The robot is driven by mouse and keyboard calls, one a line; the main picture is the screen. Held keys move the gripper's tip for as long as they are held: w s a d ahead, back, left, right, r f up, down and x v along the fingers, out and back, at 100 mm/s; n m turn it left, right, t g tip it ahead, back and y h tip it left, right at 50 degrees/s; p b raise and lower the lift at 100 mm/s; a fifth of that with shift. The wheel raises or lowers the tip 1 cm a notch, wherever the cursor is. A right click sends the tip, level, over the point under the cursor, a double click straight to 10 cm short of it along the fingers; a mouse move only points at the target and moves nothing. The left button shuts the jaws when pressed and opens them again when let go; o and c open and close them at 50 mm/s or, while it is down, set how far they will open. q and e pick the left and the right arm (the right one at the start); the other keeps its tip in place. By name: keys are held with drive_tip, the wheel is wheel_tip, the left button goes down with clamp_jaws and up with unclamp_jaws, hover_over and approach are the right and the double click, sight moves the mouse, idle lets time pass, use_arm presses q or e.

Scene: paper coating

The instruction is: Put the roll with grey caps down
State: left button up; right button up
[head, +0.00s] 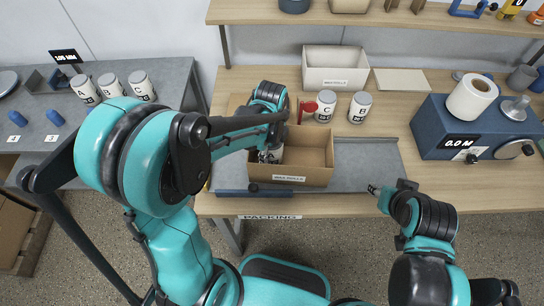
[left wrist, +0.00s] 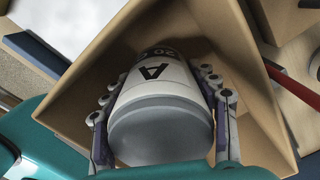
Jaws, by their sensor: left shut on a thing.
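My left gripper (head: 268,150) reaches down into the open cardboard box (head: 312,174) on the bench. It is shut on a white roll with grey caps (head: 273,155), marked A. In the left wrist view, the roll (left wrist: 150,83) lies between the two fingers, with one grey cap toward the camera and box walls around it. Whether the roll touches the box floor is hidden. My right gripper (head: 375,189) is at the front edge of the bench, right of the box. It is too small to tell if it is open.
White rolls with grey caps marked C (head: 326,106) and B (head: 360,107) stand behind the box, with a red-handled tool (head: 308,107) beside them. A white bin (head: 335,72) stands further back. A blue machine (head: 465,135) stands right. More capped rolls (head: 110,86) stand on the left table.

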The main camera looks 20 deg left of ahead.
use_arm(q)
drive_tip(key=shift+f, duration=0.9)
drive_tip(key=shift+f, duration=0.1)
drive_tip(key=o, duration=1.3)
drive_tip(key=shift+b, duration=0.3)
